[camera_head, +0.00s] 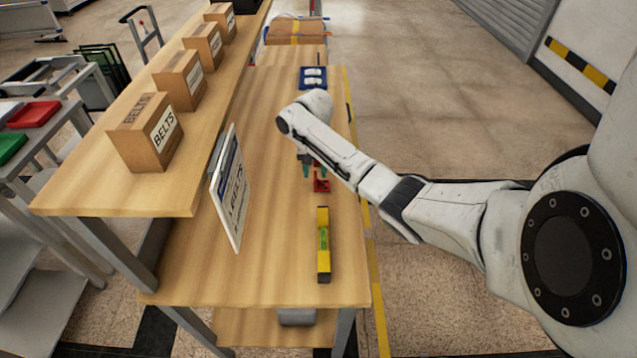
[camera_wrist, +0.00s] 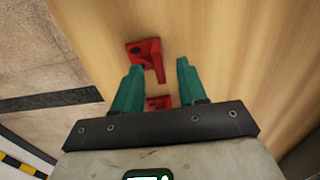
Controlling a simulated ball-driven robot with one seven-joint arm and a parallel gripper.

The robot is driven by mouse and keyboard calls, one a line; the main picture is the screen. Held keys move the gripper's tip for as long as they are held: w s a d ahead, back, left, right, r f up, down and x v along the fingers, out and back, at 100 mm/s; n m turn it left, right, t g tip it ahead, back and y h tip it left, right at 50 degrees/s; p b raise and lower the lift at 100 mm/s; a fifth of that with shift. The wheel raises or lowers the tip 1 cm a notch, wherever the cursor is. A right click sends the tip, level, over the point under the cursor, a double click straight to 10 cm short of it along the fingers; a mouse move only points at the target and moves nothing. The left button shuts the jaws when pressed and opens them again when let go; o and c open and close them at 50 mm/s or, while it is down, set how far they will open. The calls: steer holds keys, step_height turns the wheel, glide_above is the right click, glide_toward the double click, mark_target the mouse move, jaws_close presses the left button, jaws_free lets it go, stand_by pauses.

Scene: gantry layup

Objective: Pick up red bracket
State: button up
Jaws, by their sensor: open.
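The red bracket (camera_head: 322,184) lies on the wooden bench top, near its right edge in the head view. In the wrist view the red bracket (camera_wrist: 146,56) shows beyond and between the green fingertips, and a second red part shows lower between the fingers, partly covered by my gripper. My gripper (camera_head: 313,168) is over the bench just behind the bracket in the head view, fingers pointing down. In the wrist view my gripper (camera_wrist: 158,68) has its two fingers apart with nothing clamped. I cannot tell the exact height of the fingertips above the bracket.
A yellow and black spirit level (camera_head: 323,245) lies nearer on the bench. A blue tray (camera_head: 313,78) with white parts is farther back.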

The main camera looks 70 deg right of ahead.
mark_target(315, 176)
steer(key=shift+s+f, duration=0.1)
steer(key=shift+f, duration=1.8)
steer(key=shift+c, duration=0.3)
jaws_close()
